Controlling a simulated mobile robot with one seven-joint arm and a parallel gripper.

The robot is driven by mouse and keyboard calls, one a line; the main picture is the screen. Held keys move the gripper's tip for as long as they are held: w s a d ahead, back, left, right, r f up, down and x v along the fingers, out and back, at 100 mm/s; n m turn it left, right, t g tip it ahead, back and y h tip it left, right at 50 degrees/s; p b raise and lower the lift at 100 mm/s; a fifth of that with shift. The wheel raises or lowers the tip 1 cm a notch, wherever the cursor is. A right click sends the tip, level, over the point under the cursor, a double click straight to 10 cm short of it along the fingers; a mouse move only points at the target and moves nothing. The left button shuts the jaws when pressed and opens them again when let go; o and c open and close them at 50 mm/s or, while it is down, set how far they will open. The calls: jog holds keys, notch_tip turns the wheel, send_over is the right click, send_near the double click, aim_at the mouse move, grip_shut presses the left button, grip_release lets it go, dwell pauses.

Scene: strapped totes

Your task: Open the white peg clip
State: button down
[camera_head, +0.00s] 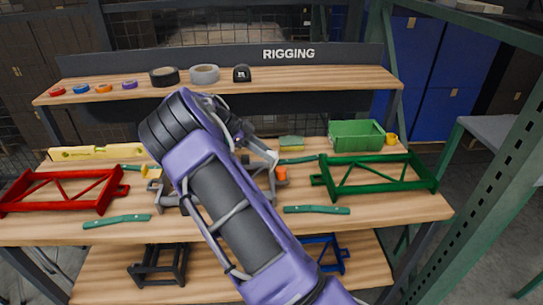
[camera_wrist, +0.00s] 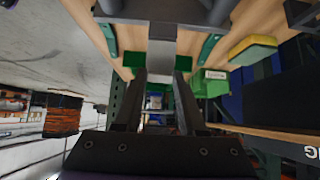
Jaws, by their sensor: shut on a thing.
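My gripper (camera_wrist: 163,74) reaches over the grey frame (camera_head: 171,202) at the middle of the bench. Its dark fingers stand either side of a pale grey-white piece (camera_wrist: 162,45), which looks like the white peg clip, and are shut on it. The clip's hinge and tip cannot be made out. In the head view my arm hides much of the grey frame and the clip area.
A red frame (camera_head: 62,174) stands left and a green frame (camera_head: 376,187) right. Green-handled tools (camera_head: 117,221) lie along the bench. A green bin (camera_head: 356,136) and yellow cup (camera_head: 391,139) are at the back right. A shelf (camera_head: 215,82) with tape rolls runs above.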

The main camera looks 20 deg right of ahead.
jog(key=a+h+b, duration=0.1)
jog(key=h+b, duration=0.1)
jog(key=a+f+g+h+b, duration=0.1)
jog(key=h+b, duration=0.1)
jog(key=b, duration=0.1)
jog(key=w+a+f+g+h+b, duration=0.1)
jog(key=h+b, duration=0.1)
jog(key=h, duration=0.1)
jog(key=shift+a+f+b, duration=0.25)
jog(key=shift+b, duration=0.05)
dwell(0.3)
jog(key=shift+c, duration=2.4)
grip_release()
jog(key=shift+a, duration=0.25)
